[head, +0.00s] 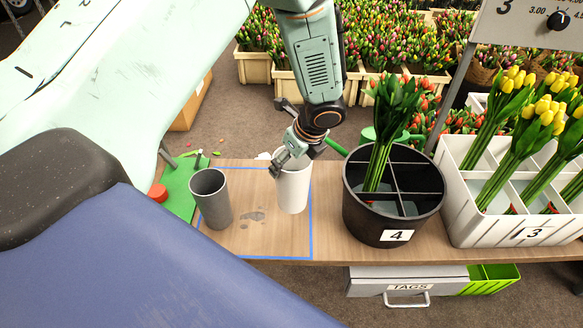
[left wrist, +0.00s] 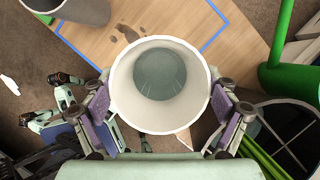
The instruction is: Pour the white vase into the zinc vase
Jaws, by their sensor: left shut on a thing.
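The white vase (head: 293,188) is upright at the back right of the blue-taped area on the wooden table. My left gripper (head: 285,165) is shut on it near the rim. In the left wrist view the white vase (left wrist: 115,95) sits between both fingers of my left gripper (left wrist: 160,108), with clear water inside. The grey zinc vase (head: 212,200) stands upright to its left, apart from it; part of it shows at the top left of the left wrist view (left wrist: 75,12). My right gripper does not show clearly in either view.
Dark wet spots (head: 252,215) lie on the table between the vases. A white crate (head: 470,232) with yellow tulips is farther right. A green mat (head: 180,190) lies left.

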